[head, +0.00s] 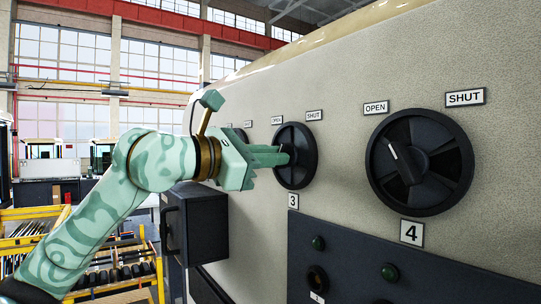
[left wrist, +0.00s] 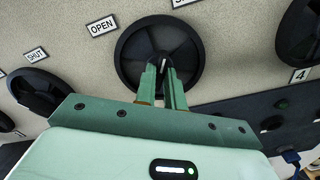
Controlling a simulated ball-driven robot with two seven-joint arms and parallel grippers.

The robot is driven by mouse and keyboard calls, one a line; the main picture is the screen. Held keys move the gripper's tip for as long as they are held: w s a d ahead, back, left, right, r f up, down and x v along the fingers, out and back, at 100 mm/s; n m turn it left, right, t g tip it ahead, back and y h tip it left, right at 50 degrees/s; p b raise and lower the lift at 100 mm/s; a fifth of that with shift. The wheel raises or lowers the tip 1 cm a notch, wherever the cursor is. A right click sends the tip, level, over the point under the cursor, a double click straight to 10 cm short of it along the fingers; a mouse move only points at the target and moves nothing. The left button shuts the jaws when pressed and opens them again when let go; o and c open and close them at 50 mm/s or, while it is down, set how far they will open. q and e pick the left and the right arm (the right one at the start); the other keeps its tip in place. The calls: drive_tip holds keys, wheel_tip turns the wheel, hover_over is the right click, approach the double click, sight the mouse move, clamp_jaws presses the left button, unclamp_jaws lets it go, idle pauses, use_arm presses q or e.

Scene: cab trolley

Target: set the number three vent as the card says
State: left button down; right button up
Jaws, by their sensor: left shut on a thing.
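The number three vent is a round black dial (head: 305,142) on the beige cab wall, above a plate marked 3 (head: 293,201). OPEN (head: 277,121) and SHUT (head: 314,115) labels sit above it. My left gripper (head: 284,158) reaches in from the left and is shut on the dial's middle grip. In the left wrist view the same dial (left wrist: 133,50) lies ahead of the fingers, with a short white mark at the fingertips pointing roughly up; its exact setting is hard to tell. No instruction card shows. My right gripper is out of view.
The larger number four vent (head: 445,165) is to the right, its white mark slanting up-left towards OPEN. A dark panel (head: 340,262) with green lamps lies below. A black box (head: 195,222) juts out under my left wrist. Yellow racks (head: 30,245) stand at left.

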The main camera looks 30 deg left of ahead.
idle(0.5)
use_arm(q)
drive_tip(key=c, duration=1.5)
unclamp_jaws()
drive_tip(key=shift+s+a, duration=0.1)
drive_tip(key=b+v, duration=0.6)
drive_tip(key=v, duration=1)
drive_tip(key=shift+s, duration=0.1)
drive_tip(key=shift+f, duration=0.1)
